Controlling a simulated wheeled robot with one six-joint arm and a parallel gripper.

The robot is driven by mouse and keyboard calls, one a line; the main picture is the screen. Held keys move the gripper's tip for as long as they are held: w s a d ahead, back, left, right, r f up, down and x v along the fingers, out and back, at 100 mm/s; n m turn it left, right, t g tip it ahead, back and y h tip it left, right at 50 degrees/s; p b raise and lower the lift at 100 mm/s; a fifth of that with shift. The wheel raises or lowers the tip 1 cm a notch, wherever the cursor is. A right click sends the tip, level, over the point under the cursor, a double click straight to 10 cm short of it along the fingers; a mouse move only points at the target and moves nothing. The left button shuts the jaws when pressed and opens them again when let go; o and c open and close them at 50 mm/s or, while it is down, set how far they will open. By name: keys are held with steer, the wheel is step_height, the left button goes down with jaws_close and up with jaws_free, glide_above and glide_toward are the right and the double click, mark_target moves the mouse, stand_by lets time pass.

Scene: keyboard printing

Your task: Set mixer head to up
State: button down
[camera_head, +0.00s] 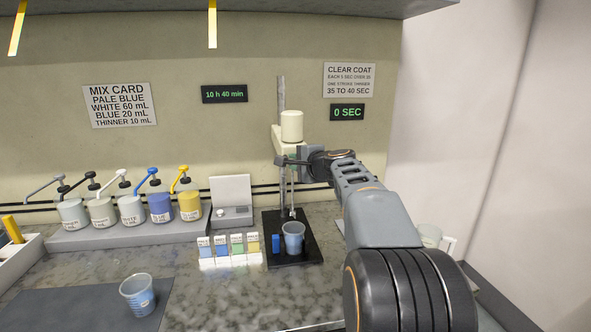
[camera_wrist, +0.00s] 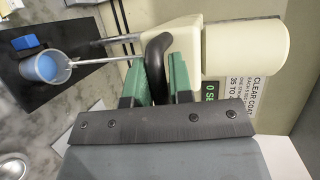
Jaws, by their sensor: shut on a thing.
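The mixer head (camera_head: 291,140) is cream, with a round motor housing on top, on a grey upright post. In the wrist view the mixer head (camera_wrist: 185,45) shows close up, with a black curved handle (camera_wrist: 156,55). My gripper (camera_head: 291,160) is at the front of the head. In the wrist view its green fingers (camera_wrist: 158,84) are shut on the black handle. The thin mixer shaft (camera_wrist: 105,61) runs from the head to the cup of blue liquid (camera_head: 293,237). Its tip is at the cup's mouth; I cannot tell whether it is inside.
The cup stands on the black mixer base (camera_head: 309,249) beside a blue block (camera_head: 276,243). Small coloured boxes (camera_head: 237,245), a scale (camera_head: 232,213) and several pump pots (camera_head: 131,209) stand left. Another cup (camera_head: 138,296) is at the front left. A shelf (camera_head: 300,8) overhangs above.

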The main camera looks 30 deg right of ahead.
steer(key=shift+r, duration=0.6)
steer(key=c, duration=1.1)
jaws_free()
steer(key=b+v, duration=0.2)
steer(key=v, duration=1.1)
steer(key=shift+s+b, duration=0.35)
steer(key=shift+s, duration=0.05)
